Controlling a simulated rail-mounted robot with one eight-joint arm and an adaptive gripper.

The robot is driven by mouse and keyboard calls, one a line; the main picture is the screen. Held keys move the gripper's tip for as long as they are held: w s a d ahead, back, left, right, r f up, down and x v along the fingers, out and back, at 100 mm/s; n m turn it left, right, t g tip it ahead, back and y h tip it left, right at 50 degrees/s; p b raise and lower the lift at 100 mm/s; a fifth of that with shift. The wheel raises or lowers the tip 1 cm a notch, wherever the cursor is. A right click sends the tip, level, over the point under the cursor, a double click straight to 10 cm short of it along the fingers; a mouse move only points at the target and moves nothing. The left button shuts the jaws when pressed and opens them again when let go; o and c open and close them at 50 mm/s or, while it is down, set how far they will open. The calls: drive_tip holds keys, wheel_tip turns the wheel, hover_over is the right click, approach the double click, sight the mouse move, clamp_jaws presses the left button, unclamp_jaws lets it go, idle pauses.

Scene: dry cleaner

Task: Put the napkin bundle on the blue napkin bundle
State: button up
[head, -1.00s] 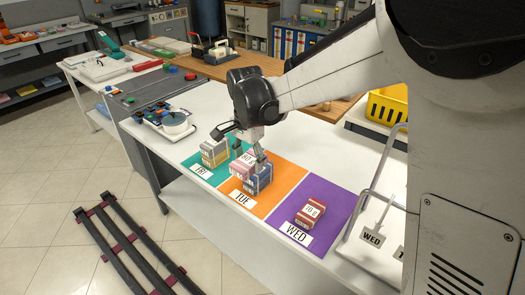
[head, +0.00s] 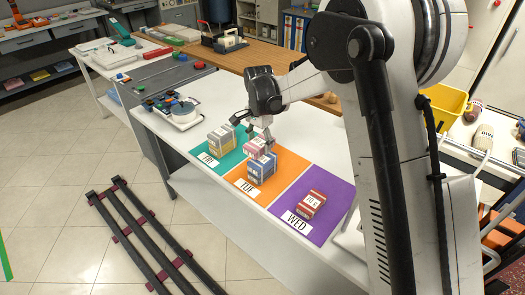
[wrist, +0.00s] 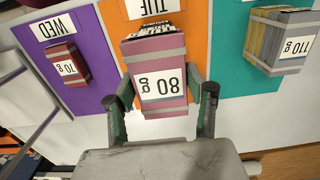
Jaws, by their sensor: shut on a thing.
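The pink napkin bundle (head: 255,147), labelled 80 g, is between my gripper's two fingers in the wrist view (wrist: 160,75). My gripper (head: 264,140) is shut on it. The blue napkin bundle (head: 262,169) sits on the orange TUE mat (head: 283,178), nearer the label than the pink one. In the head view the pink bundle shows behind and above the blue one; I cannot tell whether they touch. In the wrist view the pink bundle hides most or all of the blue one.
A red bundle (head: 311,203) lies on the purple WED mat (head: 335,212) to the right.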

sight(263, 158)
drive_tip(key=shift+w+d+f, duration=0.5)
drive_tip(key=shift+d+f, duration=0.05)
drive_tip(key=shift+f, duration=0.05)
drive_tip(key=shift+f+p, duration=0.3)
drive_tip(key=shift+f, duration=1.5)
drive_tip(key=shift+f, duration=0.15)
drive_tip(key=o, duration=1.2)
